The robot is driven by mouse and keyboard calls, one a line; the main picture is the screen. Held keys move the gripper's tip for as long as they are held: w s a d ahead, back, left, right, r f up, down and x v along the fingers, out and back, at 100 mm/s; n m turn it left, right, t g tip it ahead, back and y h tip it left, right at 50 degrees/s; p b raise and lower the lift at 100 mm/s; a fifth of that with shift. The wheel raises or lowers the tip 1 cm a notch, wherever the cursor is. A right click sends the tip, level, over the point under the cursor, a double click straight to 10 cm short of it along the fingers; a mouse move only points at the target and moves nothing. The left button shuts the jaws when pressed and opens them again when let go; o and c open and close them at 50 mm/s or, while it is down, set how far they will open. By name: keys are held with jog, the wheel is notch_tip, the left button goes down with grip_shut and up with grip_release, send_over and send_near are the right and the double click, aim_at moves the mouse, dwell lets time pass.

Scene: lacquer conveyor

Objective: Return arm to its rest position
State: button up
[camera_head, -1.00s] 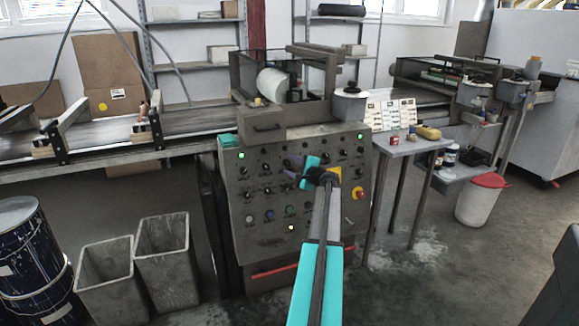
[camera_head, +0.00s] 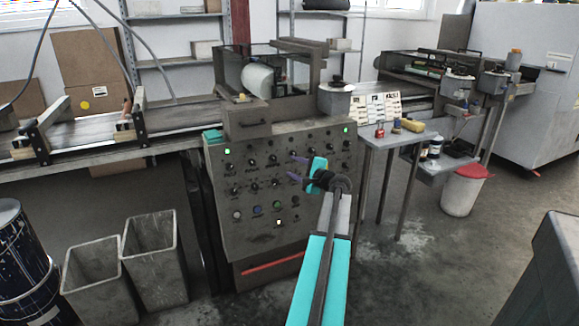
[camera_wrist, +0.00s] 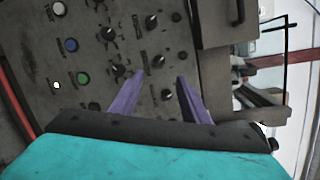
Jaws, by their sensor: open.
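My gripper (camera_head: 295,168) has two purple fingers and is in front of the grey control panel (camera_head: 255,240) in the head view. In the wrist view the fingers of my gripper (camera_wrist: 160,77) stand apart, with nothing held between them. The panel (camera_wrist: 120,15) fills much of that view, with black knobs and blue, green and white buttons. Whether a fingertip touches the panel cannot be told. My teal arm reaches forward from the bottom of the head view and hides part of the panel's right side.
A conveyor (camera_head: 90,140) runs left behind the panel. A small side table (camera_head: 400,138) with jars stands to the right, and a white bucket (camera_head: 463,192) beyond it. Two grey bins (camera_head: 157,265) and a dark drum (camera_head: 25,275) stand at left.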

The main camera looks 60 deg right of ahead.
jog(key=shift+s+a+r, duration=0.1)
jog(key=shift+s+a, duration=0.1)
jog(key=shift+s, duration=0.15)
dwell(0.3)
